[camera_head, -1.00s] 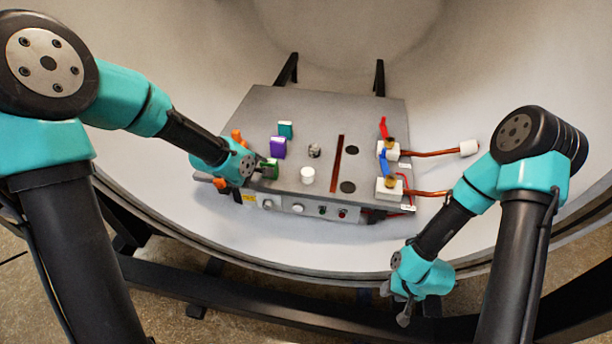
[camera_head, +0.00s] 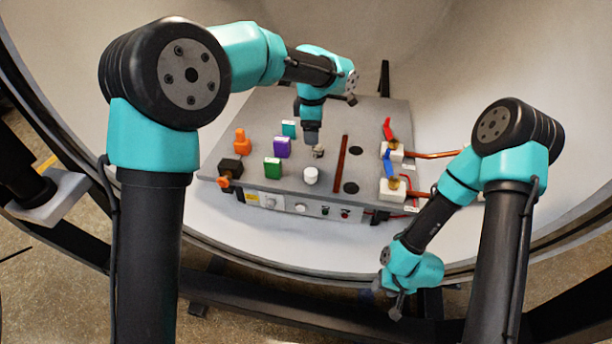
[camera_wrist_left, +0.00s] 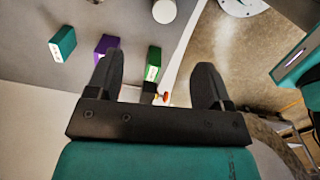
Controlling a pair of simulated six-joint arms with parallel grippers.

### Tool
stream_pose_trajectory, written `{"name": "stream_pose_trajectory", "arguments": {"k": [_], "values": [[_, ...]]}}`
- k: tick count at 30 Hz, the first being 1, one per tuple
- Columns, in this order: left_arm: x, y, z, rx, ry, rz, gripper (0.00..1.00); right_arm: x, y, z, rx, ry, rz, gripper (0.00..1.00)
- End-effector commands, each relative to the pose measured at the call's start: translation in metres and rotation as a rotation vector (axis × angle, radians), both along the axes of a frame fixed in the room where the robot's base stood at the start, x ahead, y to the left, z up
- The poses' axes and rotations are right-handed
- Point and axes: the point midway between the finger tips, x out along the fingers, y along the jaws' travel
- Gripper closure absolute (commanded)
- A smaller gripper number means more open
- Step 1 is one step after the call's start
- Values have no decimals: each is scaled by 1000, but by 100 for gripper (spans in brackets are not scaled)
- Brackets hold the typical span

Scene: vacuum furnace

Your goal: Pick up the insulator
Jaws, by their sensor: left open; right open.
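A white cylinder (camera_head: 311,175), likely the insulator, stands upright on the grey panel's front part. It also shows at the top edge of the left wrist view (camera_wrist_left: 164,11), partly cut off. A small metallic piece (camera_head: 318,152) stands just behind it. My left gripper (camera_head: 312,138) points down above the panel, near the metallic piece and behind the white cylinder. In the left wrist view its fingers (camera_wrist_left: 158,70) are spread with nothing held. My right gripper (camera_head: 388,295) is open and empty, low in front of the panel at the right.
The grey panel (camera_head: 250,115) carries a green block (camera_head: 272,168), a purple block (camera_head: 281,147) and a teal block (camera_head: 289,128). Orange and black parts (camera_head: 231,168) are at its left. A slot (camera_head: 340,165) and red and blue levers (camera_head: 389,165) are to the right.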

Motion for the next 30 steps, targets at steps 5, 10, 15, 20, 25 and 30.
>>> {"name": "stream_pose_trajectory", "arguments": {"k": [5, 10, 15, 20, 25, 30], "values": [[-2, -9, 8, 24, 19, 24, 26, 0, 0, 0, 0, 0, 0, 57], [-2, -8, 8, 24, 19, 23, 26, 0, 0, 0, 0, 0, 0, 57], [-2, -8, 4, 24, 20, 22, 26, 0, 0, 0, 0, 0, 0, 57], [-3, -8, -14, 26, 22, 21, 26, 0, 0, 0, 0, 0, 0, 57], [-3, -7, -43, 24, 22, 22, 26, 0, 0, 0, 0, 0, 0, 57], [-3, -7, -72, 25, 22, 21, 26, 0, 0, 0, 0, 0, 0, 57]]}}
